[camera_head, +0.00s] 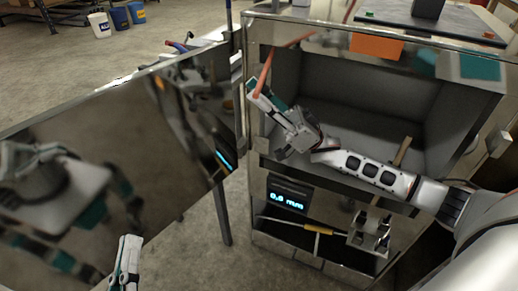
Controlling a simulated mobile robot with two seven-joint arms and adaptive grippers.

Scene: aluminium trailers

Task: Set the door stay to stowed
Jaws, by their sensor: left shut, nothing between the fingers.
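The door stay looks like a thin orange-red rod (264,76) near the hinge side of the metal cabinet (461,151). Its ends are hard to make out. The mirror-like door (100,150) stands open to the left. My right gripper (261,93) reaches across the cabinet opening, with its fingertips at the rod's lower part. I cannot tell whether the fingers are closed around the rod or only beside it. My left gripper (130,243) is shut and empty at the bottom, in front of the door, well away from the rod.
A blue-lit display (288,199) and a yellow-handled tool (318,229) sit low on the cabinet front. A tray (425,22) lies on top. Buckets (119,19) stand far back on the floor. The door's surface reflects my arms.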

